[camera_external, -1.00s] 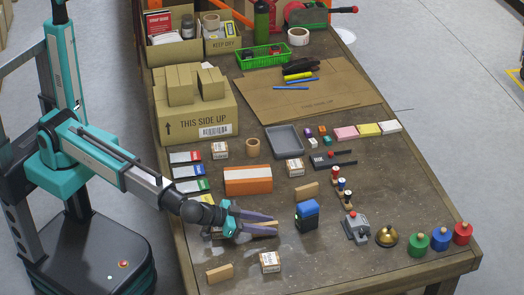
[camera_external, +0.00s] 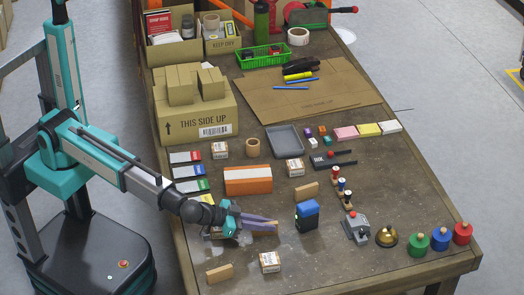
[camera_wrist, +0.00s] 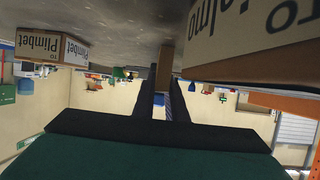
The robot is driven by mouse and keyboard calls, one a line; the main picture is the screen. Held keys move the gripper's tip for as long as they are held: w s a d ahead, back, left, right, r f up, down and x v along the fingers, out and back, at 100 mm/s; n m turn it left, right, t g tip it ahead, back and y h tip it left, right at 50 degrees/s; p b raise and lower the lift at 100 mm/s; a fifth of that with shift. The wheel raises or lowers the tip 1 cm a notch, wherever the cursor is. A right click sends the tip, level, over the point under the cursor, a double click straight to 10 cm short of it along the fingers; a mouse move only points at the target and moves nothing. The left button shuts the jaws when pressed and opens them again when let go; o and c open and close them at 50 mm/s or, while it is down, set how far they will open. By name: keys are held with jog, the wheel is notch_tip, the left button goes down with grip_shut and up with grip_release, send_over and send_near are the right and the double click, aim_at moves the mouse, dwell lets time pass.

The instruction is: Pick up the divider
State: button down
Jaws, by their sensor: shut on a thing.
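My gripper (camera_external: 264,225) is low over the near part of the table, its fingers pointing right. It is shut on a tan divider (camera_wrist: 165,66), which shows as a narrow upright piece between the dark fingers in the wrist view. In the external view the fingers hide most of the held divider. I cannot tell whether it touches the table. Two similar tan blocks lie apart from the gripper: one (camera_external: 306,191) to the upper right and one (camera_external: 219,273) to the lower left.
A blue-topped black stamp (camera_external: 307,215) stands just right of the fingertips. Two labelled cartons flank the fingers in the wrist view, "Plimbet" (camera_wrist: 50,47) and another (camera_wrist: 250,40).

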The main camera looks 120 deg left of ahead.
jog(key=shift+r, duration=0.15)
jog(key=shift+r+b, duration=0.3)
jog(key=shift+r, duration=1.25)
jog(key=s, duration=0.4)
jog(key=s+d+r+b, duration=0.1)
jog(key=s, duration=0.8)
jog(key=shift+s+d+r+b, duration=0.15)
jog(key=shift+s+d+b, duration=0.15)
jog(key=shift+b, duration=0.1)
jog(key=shift+w+b, duration=0.25)
jog(key=shift+b, duration=0.85)
jog(key=b, duration=0.7)
jog(key=shift+s, duration=0.15)
jog(key=s+b, duration=0.1)
jog(key=b, duration=0.7)
jog(key=shift+s+d+b, duration=0.1)
jog(key=shift+s+b, duration=0.15)
jog(key=shift+b, duration=0.1)
jog(key=shift+s+r+b, duration=0.15)
jog(key=shift+s+b, duration=0.35)
jog(key=shift+b, duration=0.9)
